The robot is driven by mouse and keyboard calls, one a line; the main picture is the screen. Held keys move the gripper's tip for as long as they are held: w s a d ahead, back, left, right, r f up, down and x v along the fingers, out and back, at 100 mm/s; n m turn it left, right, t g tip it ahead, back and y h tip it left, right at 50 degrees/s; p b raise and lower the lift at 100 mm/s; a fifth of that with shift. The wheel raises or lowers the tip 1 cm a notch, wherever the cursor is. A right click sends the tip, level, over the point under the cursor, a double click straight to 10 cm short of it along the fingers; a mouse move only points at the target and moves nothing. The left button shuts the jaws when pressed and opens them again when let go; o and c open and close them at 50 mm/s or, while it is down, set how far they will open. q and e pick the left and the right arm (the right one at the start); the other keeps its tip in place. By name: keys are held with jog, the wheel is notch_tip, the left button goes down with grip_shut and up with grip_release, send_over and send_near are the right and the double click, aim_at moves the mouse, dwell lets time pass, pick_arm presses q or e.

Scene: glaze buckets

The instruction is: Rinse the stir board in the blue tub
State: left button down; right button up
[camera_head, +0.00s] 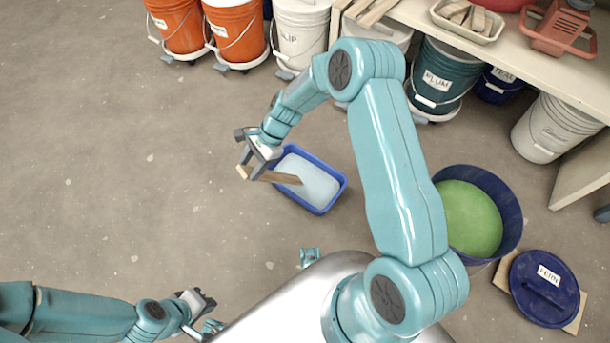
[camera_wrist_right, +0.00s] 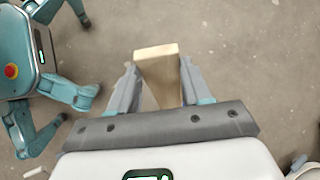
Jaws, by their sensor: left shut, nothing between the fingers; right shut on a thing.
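The stir board (camera_head: 278,177) is a flat wooden stick. My right gripper (camera_head: 256,171) is shut on it, and in the right wrist view the board (camera_wrist_right: 158,66) shows between the fingers (camera_wrist_right: 160,90). The blue tub (camera_head: 338,192) stands on the floor and holds pale, cloudy water (camera_head: 312,188). The board's far end reaches over the tub's left rim to the water; I cannot tell how deep it dips. My right gripper is just left of the tub. My left gripper (camera_head: 208,314) is shut and empty, low in the head view, away from the tub.
A dark blue bucket (camera_head: 513,222) of green glaze (camera_head: 468,218) stands right of my right arm. A blue lid (camera_head: 545,288) lies on a wooden piece beside it. Several buckets line the back under a shelf (camera_head: 480,50). The floor at left is clear.

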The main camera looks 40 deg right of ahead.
notch_tip(320, 180, up, 5)
jog(key=p, duration=0.4)
jog(key=shift+r, duration=0.1)
dwell(0.4)
